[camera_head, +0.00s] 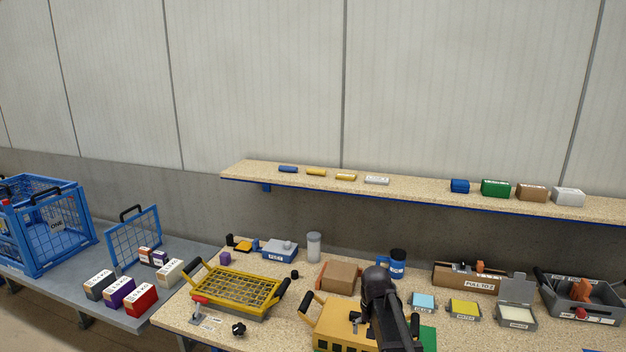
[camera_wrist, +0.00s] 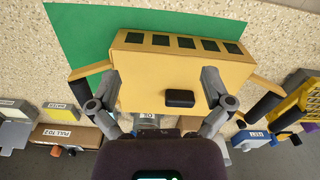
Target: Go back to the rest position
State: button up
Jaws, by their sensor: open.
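My gripper (camera_wrist: 166,100) is open in the wrist view, its two fingers spread apart. A yellow box with dark square windows (camera_wrist: 175,62) lies beyond and between the fingers; I cannot tell whether they touch it. The box has black-gripped handles on both sides and lies partly on a green mat (camera_wrist: 75,35). In the head view my dark arm reaches over the table at the bottom and hides part of the yellow box (camera_head: 335,322); the fingertips are hidden there.
A yellow mesh tray (camera_head: 236,288) stands left of the box. Brown, blue and grey containers crowd the right, including a "PULL TO" box (camera_head: 465,279). A wall shelf (camera_head: 415,190) holds small blocks. A blue crate (camera_head: 45,225) stands far left.

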jog(key=s+n, duration=0.1)
jog(key=s, duration=1.3)
jog(key=shift+s+d+n, duration=0.35)
jog(key=shift+n, duration=0.05)
dwell(0.9)
